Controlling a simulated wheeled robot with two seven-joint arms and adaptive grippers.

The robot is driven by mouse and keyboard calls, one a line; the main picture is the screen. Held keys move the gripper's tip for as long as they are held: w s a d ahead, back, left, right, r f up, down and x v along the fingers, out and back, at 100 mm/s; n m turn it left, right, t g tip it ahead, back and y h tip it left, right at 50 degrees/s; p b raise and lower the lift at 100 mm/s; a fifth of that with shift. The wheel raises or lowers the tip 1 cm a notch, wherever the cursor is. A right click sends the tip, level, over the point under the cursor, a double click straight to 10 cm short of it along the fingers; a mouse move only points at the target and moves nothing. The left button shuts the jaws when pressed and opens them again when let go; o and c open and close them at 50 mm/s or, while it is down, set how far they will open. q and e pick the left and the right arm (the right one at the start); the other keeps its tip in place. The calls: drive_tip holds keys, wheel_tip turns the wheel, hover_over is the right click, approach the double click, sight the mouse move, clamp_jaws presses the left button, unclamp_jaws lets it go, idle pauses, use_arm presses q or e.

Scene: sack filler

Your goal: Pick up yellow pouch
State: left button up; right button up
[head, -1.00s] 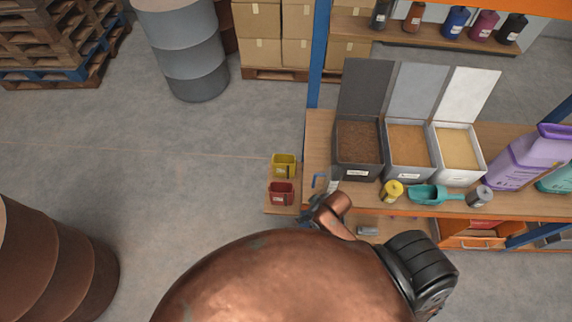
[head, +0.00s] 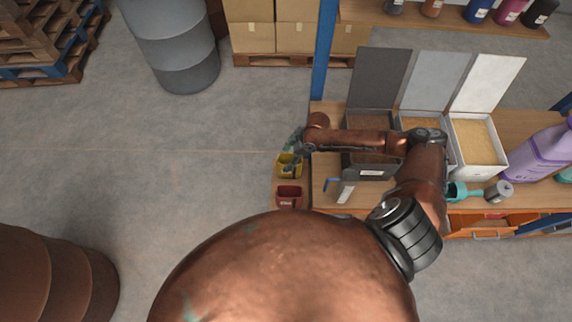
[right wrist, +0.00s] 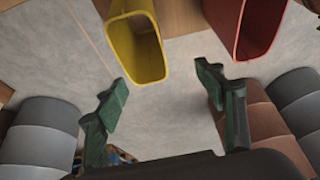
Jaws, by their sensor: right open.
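The yellow pouch (head: 289,166) is a small open-topped yellow container on a narrow wooden ledge at the left end of the bench. It shows large in the right wrist view (right wrist: 137,45), near the top centre. My right gripper (right wrist: 163,82) is open and empty, with the pouch's near end just beyond and roughly between its green fingertips. In the head view, my right gripper (head: 291,151) is at the pouch and partly covers it. I cannot tell whether they touch. My left gripper is not in view.
A red pouch (head: 289,195) sits close beside the yellow one, and also shows in the right wrist view (right wrist: 252,25). Lidded bins of grain (head: 478,145) stand on the bench, partly behind my right arm. A teal scoop (head: 460,192) lies at the front.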

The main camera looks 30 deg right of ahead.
sight(291, 158)
drive_tip(key=d+f+b, duration=0.1)
drive_tip(key=f, duration=0.1)
drive_tip(key=d+f+b, duration=0.1)
drive_tip(key=shift+w+d+f+b, duration=0.2)
drive_tip(key=shift+w+f+b, duration=0.15)
drive_tip(key=shift+w, duration=0.05)
drive_tip(key=b+x, duration=0.1)
drive_tip(key=x, duration=0.5)
drive_tip(key=shift+f, duration=0.4)
drive_tip(key=shift+w+a+f, duration=0.1)
drive_tip(key=shift+a+f, duration=0.1)
drive_tip(key=shift+f, duration=0.1)
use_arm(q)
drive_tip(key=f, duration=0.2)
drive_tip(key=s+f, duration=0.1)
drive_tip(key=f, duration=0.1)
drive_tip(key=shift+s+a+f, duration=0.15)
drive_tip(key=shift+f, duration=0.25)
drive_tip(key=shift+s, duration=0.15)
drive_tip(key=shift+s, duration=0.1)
use_arm(e)
drive_tip(key=shift+f, duration=0.2)
drive_tip(key=shift+c, duration=0.5)
drive_tip(key=c, duration=0.8)
